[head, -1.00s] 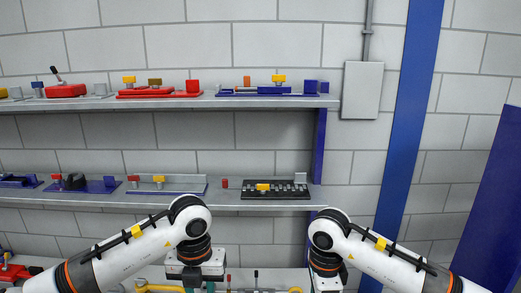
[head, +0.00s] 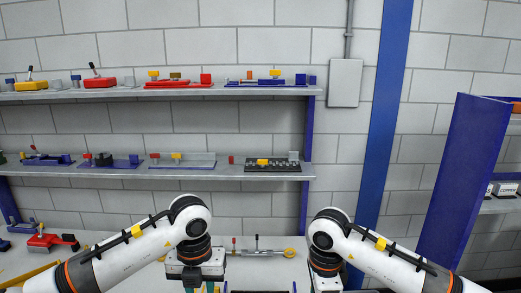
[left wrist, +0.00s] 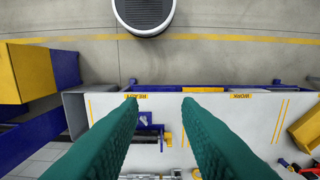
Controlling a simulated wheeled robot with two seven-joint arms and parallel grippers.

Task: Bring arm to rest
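My left arm (head: 130,250) comes in from the left in the head view, with its elbow raised and its gripper (head: 200,287) low at the bottom edge. In the left wrist view the two teal fingers of the left gripper (left wrist: 160,101) stand wide apart with nothing held between them. Beyond them, at a lower level, is a worktop with a blue fixture (left wrist: 150,125). My right arm (head: 385,258) mirrors the left one from the right. Its gripper (head: 326,284) is cut off by the bottom edge, and its fingers cannot be made out.
Two wall shelves (head: 215,171) hold several red, blue and yellow fixtures. The workbench (head: 105,236) below carries a red clamp (head: 45,241) and a yellow-ended tool (head: 288,252). A blue rack (head: 465,180) stands at the right. Yellow bins (left wrist: 305,128) flank the worktop.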

